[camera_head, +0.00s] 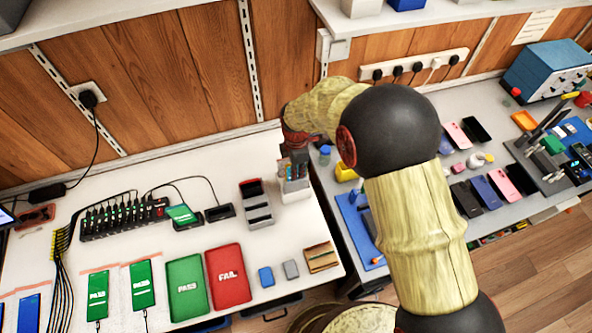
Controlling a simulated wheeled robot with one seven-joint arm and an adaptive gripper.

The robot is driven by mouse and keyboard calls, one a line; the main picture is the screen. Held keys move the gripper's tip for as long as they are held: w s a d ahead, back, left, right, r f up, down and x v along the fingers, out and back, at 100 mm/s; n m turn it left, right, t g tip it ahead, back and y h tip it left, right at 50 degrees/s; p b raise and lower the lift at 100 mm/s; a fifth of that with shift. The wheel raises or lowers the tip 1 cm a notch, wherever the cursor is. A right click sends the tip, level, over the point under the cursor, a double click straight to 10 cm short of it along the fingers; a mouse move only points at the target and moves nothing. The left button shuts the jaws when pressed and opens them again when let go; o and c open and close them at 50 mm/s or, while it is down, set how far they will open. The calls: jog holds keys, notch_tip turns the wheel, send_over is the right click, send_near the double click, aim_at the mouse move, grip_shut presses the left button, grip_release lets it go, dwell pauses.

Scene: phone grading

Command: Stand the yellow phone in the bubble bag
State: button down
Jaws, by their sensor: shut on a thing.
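My gripper (296,165) points down at the back right of the white bench, small in view and partly dark. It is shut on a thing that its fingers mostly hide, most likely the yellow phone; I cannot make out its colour. Directly below stands a small pale, upright holder or pouch (294,192), which seems to be the bubble bag. The fingertips are at or just above its mouth. I cannot tell whether the held thing is inside it or above it. No yellow phone shows clearly elsewhere.
A grey stepped stand (256,203) is close left of the gripper. The right bench (430,185) holds several phones and a blue mat (356,226). My arm hides part of it.

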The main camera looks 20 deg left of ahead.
jog(key=shift+f, duration=0.45)
jog(key=c, duration=1.8)
grip_release()
jog(key=shift+c, duration=0.2)
jog(key=shift+r, duration=0.2)
jog(key=shift+r+p, duration=1.85)
jog(key=shift+r, duration=1.5)
